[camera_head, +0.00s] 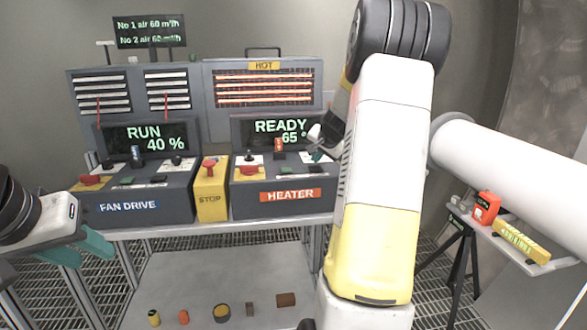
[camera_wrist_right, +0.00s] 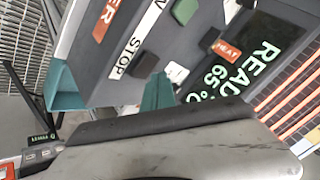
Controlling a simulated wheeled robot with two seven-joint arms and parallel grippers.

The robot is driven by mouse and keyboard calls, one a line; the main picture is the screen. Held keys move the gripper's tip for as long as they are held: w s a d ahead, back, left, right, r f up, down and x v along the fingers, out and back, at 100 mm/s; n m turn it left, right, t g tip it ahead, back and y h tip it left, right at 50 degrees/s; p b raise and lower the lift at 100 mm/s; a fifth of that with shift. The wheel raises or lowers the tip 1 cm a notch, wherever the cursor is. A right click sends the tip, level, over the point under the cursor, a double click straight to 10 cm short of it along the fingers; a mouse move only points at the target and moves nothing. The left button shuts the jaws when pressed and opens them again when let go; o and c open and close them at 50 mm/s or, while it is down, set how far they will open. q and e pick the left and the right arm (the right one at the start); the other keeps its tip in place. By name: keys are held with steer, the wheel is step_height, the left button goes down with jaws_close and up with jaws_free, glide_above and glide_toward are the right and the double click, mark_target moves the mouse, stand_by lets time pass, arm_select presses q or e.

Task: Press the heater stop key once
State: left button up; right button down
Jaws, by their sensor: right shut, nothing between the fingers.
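The heater console (camera_head: 285,200) stands right of centre, its display (camera_head: 270,130) reading READY and 65°. In the right wrist view, the dark heater stop key (camera_wrist_right: 145,65) lies beside a white label (camera_wrist_right: 124,55) reading STOP. The teal fingertips of my right gripper (camera_wrist_right: 158,90) are shut and empty, close by this key on its lower right side. I cannot tell whether they touch it. In the head view my right arm covers the right end of the console. My left gripper (camera_head: 80,248) is in front of the fan drive console, its teal fingers apart and empty.
The fan drive console (camera_head: 128,205) stands left, showing RUN 40 %. A yellow STOP box (camera_head: 211,197) with a red button stands between the consoles. A green key (camera_wrist_right: 185,10) is near the stop key. A side table (camera_head: 500,240) at right holds a red device (camera_head: 487,208).

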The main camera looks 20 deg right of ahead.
mark_target(315, 169)
steer(key=shift+r, duration=2.55)
steer(key=shift+a, duration=0.2)
steer(key=s+a+r+n+g+y, duration=0.1)
steer(key=s+a+r+n+y, duration=0.15)
steer(key=s+a, duration=0.6)
steer(key=s+a+r+n+y, duration=0.1)
steer(key=s+a+r+n, duration=0.2)
steer(key=s+a, duration=0.55)
steer(key=s+a+f+n+g, duration=0.1)
steer(key=s+a+f+n, duration=0.1)
steer(key=s+a, duration=0.3)
steer(key=s+a+f+n+g, duration=0.1)
steer(key=s+a+f+n, duration=0.2)
steer(key=s, duration=0.9)
steer(key=shift+s+a+n, duration=0.25)
steer(key=shift+a+n, duration=0.1)
steer(key=shift+a, duration=0.7)
steer(key=shift+r, duration=0.1)
